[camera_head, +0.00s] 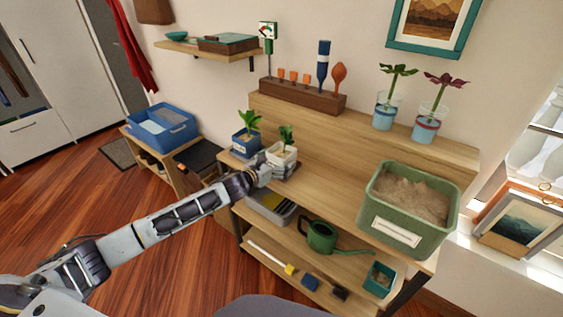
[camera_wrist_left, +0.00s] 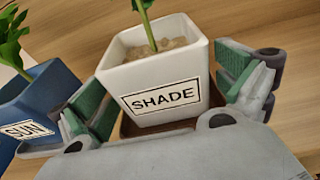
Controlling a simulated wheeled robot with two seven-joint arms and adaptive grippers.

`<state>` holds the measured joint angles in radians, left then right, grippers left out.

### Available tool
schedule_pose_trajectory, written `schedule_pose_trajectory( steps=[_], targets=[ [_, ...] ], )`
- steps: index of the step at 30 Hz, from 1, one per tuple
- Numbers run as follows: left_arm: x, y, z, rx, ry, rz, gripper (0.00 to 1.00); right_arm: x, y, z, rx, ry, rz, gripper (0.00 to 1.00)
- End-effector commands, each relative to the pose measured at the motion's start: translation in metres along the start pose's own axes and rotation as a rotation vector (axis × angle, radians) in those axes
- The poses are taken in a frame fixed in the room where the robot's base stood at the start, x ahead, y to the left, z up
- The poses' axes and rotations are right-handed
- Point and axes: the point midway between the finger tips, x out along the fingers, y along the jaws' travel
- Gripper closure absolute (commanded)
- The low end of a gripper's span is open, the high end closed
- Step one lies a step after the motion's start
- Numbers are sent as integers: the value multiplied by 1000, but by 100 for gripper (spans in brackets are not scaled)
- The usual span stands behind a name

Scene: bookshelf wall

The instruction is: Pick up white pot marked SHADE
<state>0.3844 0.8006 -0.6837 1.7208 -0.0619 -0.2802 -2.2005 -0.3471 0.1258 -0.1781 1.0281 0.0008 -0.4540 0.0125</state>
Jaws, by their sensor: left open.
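The white pot marked SHADE (camera_wrist_left: 158,78) holds a green plant and sits on a brown tray (camera_wrist_left: 150,128) in the left wrist view. In the head view the white pot (camera_head: 281,154) stands at the left end of the wooden bench. My left gripper (camera_wrist_left: 165,95) is open, with one green-padded finger on each side of the pot. I cannot tell whether either finger touches it. In the head view my left gripper (camera_head: 262,172) reaches the pot from the front left and hides part of its lower side. My right gripper does not show.
A blue pot marked SUN (camera_wrist_left: 35,105) stands close on the left, also seen in the head view (camera_head: 245,142). A green tub of soil (camera_head: 405,208) stands at the bench's right. A watering can (camera_head: 322,236) is on the shelf below. The bench middle is clear.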

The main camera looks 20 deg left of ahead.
Motion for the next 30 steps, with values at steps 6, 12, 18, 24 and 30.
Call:
schedule_pose_trajectory(
  steps=[6,12,18,24,30],
  targets=[
    [20,0,0,-1,-2,0,0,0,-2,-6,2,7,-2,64],
    [30,0,0,0,-1,-1,0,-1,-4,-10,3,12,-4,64],
    [30,0,-1,1,0,-1,0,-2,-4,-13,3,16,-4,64],
    [30,0,-1,0,0,-1,0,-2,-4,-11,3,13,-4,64],
    [30,0,-1,0,0,-1,13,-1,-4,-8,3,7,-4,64]
  ],
)
